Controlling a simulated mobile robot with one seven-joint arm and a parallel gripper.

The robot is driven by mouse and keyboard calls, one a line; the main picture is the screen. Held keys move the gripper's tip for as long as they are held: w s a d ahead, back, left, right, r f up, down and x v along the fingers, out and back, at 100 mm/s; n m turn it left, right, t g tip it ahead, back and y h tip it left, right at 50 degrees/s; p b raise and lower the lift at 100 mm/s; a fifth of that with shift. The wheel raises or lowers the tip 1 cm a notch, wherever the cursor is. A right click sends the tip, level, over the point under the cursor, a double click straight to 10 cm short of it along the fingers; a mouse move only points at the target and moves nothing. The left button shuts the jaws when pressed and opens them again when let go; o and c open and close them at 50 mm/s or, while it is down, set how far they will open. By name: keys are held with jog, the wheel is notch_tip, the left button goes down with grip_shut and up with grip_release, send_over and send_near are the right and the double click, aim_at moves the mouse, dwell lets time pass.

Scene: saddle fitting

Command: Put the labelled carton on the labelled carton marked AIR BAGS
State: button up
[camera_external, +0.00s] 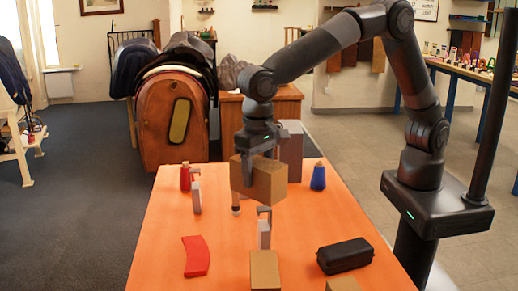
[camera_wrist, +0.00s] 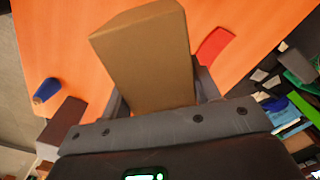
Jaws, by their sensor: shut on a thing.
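My gripper (camera_external: 258,160) is shut on a plain brown carton (camera_external: 266,182) and holds it above the orange table. The carton fills the middle of the wrist view (camera_wrist: 148,62), between the fingers of my gripper (camera_wrist: 160,95). A second brown carton (camera_external: 265,270) stands at the table's near edge, below the held one in the picture. A third brown carton (camera_external: 342,285) is cut off by the bottom edge, to its right. No label or AIR BAGS marking is readable on any carton, so I cannot tell which is the marked one.
The orange table (camera_external: 168,230) also bears a red curved piece (camera_external: 196,256), a black case (camera_external: 344,255), a red bottle (camera_external: 185,177), a blue bottle (camera_external: 318,176) and a tall grey-brown box (camera_external: 292,150). Small grey upright items (camera_external: 264,232) stand mid-table. The left front is clear.

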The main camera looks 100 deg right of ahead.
aim_at(260, 170)
jog(key=shift+n, duration=0.3)
jog(key=a, duration=0.4)
jog(key=shift+a, duration=0.2)
jog(key=shift+w+a+f, duration=0.2)
jog(key=shift+a+f, duration=4.9)
jog(key=shift+a, duration=0.05)
jog(key=shift+f, duration=0.2)
jog(key=o, duration=1.1)
jog(key=shift+o, duration=0.2)
notch_tip(260, 170, up, 12)
jog(key=shift+r, duration=0.2)
